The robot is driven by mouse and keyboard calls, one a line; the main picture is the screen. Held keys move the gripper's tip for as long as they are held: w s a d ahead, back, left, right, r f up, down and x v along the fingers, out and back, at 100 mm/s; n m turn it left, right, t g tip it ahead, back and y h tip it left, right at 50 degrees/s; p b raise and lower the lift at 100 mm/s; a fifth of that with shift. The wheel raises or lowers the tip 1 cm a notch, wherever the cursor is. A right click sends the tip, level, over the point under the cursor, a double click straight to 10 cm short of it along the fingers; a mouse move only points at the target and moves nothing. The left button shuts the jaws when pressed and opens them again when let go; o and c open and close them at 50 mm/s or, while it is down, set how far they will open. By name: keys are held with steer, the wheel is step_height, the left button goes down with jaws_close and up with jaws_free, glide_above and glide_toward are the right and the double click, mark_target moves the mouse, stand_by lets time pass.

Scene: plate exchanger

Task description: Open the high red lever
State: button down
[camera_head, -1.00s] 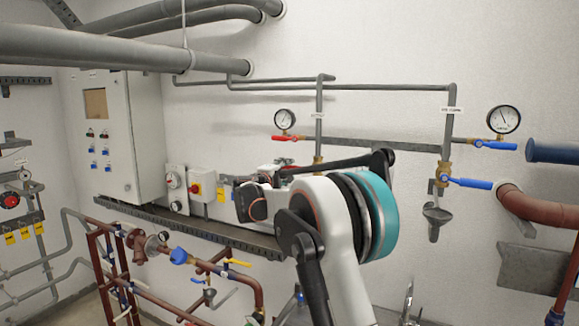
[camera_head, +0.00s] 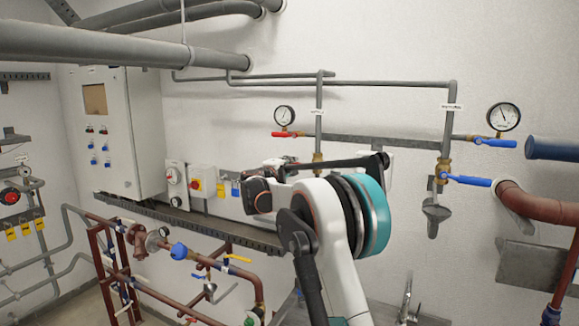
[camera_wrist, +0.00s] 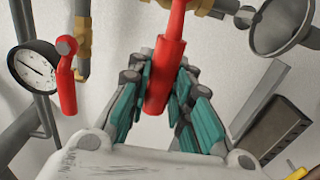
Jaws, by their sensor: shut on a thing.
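In the wrist view, my gripper (camera_wrist: 160,92) is shut on a red lever (camera_wrist: 172,50), whose handle lies between the teal-padded fingers. A second red lever (camera_wrist: 66,82) stands apart to the left, beside a round gauge (camera_wrist: 34,66). In the head view this second lever (camera_head: 285,134) points left, just below the gauge (camera_head: 285,116). The brass valve (camera_head: 318,158) lies lower on the same vertical pipe, partly behind my arm. My gripper and the held lever are hidden by my arm in the head view.
Blue levers (camera_head: 495,143) and (camera_head: 466,181) sit on the right pipe, with a funnel (camera_head: 436,215) below. A grey cabinet (camera_head: 118,135) and a switch box (camera_head: 203,181) are on the left. A red pipe frame (camera_head: 108,265) stands lower left.

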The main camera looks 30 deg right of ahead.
steer(key=shift+f, duration=0.2)
steer(key=s+d+f+n+b, duration=0.3)
steer(key=f+n+b, duration=0.4)
steer(key=n+b, duration=0.3)
steer(key=shift+s+f+n, duration=0.2)
steer(key=shift+s+n, duration=0.3)
steer(key=shift+n, duration=1.2)
steer(key=c, duration=1.4)
jaws_free()
